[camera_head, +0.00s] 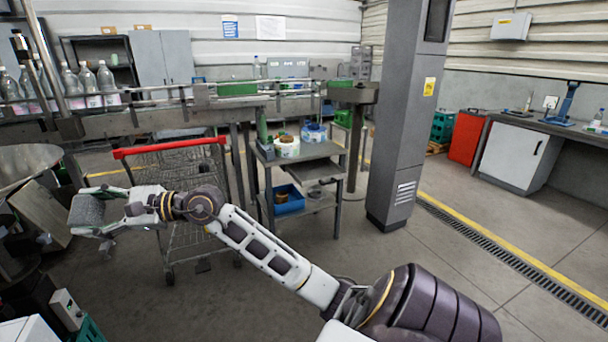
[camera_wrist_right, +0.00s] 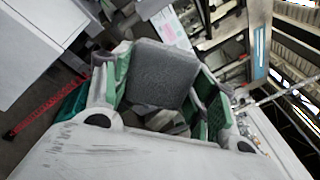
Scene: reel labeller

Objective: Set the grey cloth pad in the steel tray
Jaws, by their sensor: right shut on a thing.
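The grey cloth pad (camera_head: 88,209) is at the left of the head view, held up in the jaws of my right gripper (camera_head: 100,222). In the right wrist view the pad (camera_wrist_right: 162,75) stands between the two green-lined fingers of the right gripper (camera_wrist_right: 160,95). The fingers are shut on it, and its broad face shows. I cannot make out the steel tray for certain in either view. My left gripper is out of view.
A shopping cart with a red handle (camera_head: 170,147) stands behind my right forearm. A shelf trolley (camera_head: 310,152) with tubs and a blue bin (camera_head: 289,202) is beyond it. A grey column (camera_head: 405,120) stands right of centre. Open floor lies to the right.

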